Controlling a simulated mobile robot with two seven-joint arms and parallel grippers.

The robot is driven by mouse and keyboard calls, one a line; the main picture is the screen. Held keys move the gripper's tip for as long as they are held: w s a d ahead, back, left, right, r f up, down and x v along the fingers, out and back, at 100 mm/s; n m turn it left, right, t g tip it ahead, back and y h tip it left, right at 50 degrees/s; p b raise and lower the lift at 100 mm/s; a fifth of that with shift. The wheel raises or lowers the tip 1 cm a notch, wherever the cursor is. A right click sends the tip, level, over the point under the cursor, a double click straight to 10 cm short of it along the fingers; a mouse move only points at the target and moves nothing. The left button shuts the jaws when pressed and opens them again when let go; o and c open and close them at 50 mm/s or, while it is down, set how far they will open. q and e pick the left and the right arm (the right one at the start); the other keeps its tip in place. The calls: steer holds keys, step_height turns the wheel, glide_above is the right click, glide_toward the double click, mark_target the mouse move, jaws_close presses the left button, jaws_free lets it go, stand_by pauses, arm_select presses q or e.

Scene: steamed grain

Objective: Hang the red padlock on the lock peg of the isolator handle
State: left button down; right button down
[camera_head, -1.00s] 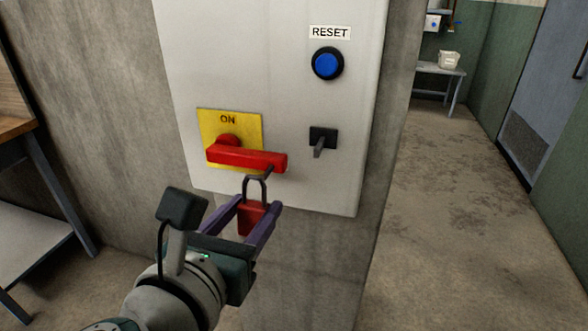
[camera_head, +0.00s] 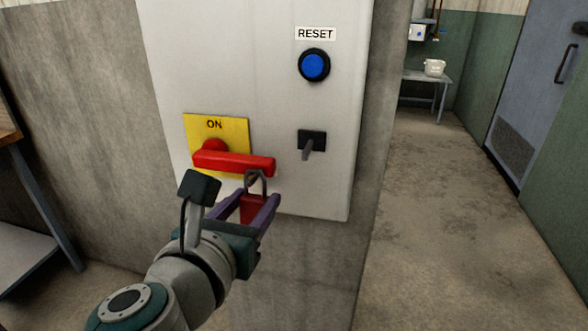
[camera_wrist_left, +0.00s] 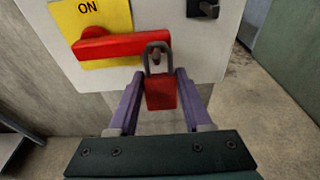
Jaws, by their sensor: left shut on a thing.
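The red padlock (camera_head: 252,209) is upright between the purple fingers of my left gripper (camera_head: 259,200), which is shut on its body. Its grey shackle (camera_head: 262,182) points up, just below the right end of the red isolator handle (camera_head: 232,164). The handle lies level on a yellow plate marked ON. In the left wrist view the padlock (camera_wrist_left: 160,94) is held between the fingers, and the lock peg (camera_wrist_left: 156,57) shows inside the shackle loop. I cannot tell whether the shackle is around the peg or only in front of it. My right gripper is not in view.
The light grey panel (camera_head: 275,120) also carries a blue RESET button (camera_head: 314,65) and a dark toggle switch (camera_head: 311,142). A concrete wall surrounds it. A bench (camera_head: 36,205) stands at the left. Open floor (camera_head: 440,240) lies to the right.

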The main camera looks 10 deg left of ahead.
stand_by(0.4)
arm_select(q)
steer(key=shift+c, duration=1.3)
jaws_free()
